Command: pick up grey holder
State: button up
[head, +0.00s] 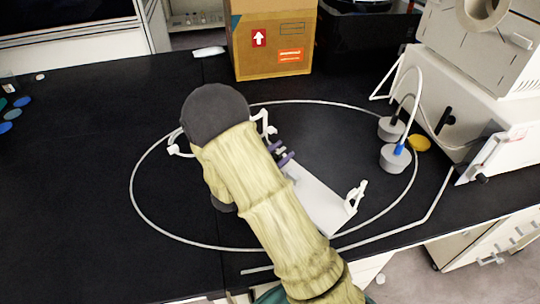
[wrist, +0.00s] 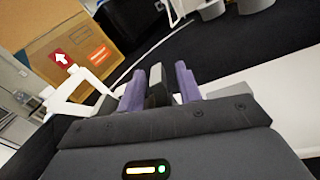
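My gripper (head: 281,153) reaches down over the middle of the black bench, its purple fingers partly hidden by my arm in the head view. In the wrist view my gripper (wrist: 161,80) has its two purple fingers apart. A narrow grey upright block (wrist: 156,76) shows between them, perhaps part of the grey holder. A small gap shows on its right side; contact on its left cannot be told. A pale grey plate (head: 322,206) with white bracket ends lies beside and under my arm in the head view. I cannot tell whether the block belongs to it.
A white tube loop (head: 136,211) lies around this area. Two grey cylinders (head: 393,158) with tubes stand at the right, near a white machine (head: 475,95). A cardboard box (head: 272,40) stands at the back. The bench's left side is mostly clear.

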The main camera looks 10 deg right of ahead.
jog(key=shift+w+d, duration=0.3)
jog(key=shift+d, duration=0.15)
grip_shut()
